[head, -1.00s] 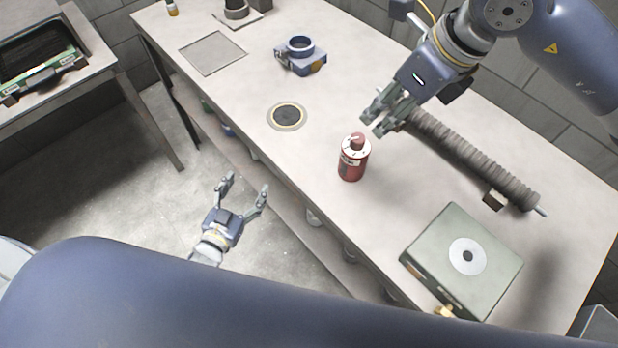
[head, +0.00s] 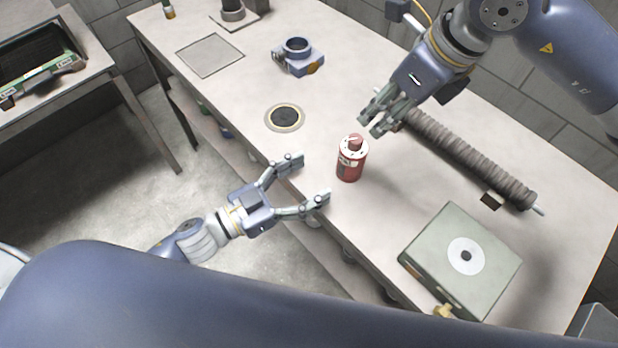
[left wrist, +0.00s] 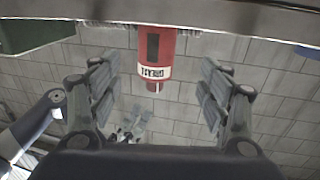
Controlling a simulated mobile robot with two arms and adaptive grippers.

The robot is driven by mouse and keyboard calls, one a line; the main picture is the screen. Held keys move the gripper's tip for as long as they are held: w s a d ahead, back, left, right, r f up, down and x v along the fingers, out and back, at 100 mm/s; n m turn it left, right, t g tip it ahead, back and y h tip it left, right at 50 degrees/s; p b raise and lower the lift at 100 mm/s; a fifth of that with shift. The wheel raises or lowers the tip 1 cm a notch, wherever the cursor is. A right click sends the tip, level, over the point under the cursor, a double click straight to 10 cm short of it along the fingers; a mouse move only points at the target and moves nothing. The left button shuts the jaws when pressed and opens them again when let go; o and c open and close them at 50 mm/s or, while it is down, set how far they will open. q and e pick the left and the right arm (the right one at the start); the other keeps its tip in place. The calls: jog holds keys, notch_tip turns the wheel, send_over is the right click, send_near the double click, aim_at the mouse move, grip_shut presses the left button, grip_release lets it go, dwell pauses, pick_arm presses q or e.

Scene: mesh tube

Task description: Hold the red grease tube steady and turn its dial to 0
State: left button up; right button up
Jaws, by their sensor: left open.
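The red grease tube (head: 351,166) stands upright near the table's front edge, with a white label and a red dial (head: 355,142) on top. In the left wrist view the tube (left wrist: 158,52) appears upside down, between the two fingers and beyond them. My left gripper (head: 307,180) is open at the table's front edge, pointing at the tube from the left, apart from it. My right gripper (head: 370,125) hangs just above and right of the dial, pointing down. Its fingers look close together, and I cannot tell how far apart they are.
A ribbed grey tube (head: 470,158) lies behind the right gripper. A grey-green box (head: 430,250) stands at the right front. A round dark disc (head: 285,118), a blue ring fixture (head: 299,60) and a flat plate (head: 209,55) lie to the left. The table around the tube is clear.

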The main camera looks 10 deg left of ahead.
aim_at(340, 165)
pick_arm(q)
jog(key=shift+w+d, duration=0.1)
jog(key=shift+d, duration=0.3)
jog(key=x, duration=1)
jog(key=shift+d+f, duration=0.1)
jog(key=shift+f, duration=0.05)
jog(key=c, duration=1.3)
jog(key=shift+o, duration=0.2)
pick_arm(e)
jog(key=shift+o, duration=1.3)
jog(key=w+d+r+n+g, duration=0.15)
jog(key=w+n+g, duration=0.25)
jog(key=n, duration=0.7)
jog(key=shift+y, duration=0.3)
jog(key=x, duration=1.1)
jog(key=shift+w+a+f, duration=0.15)
jog(key=shift+a+f, duration=0.1)
jog(key=shift+a, duration=0.05)
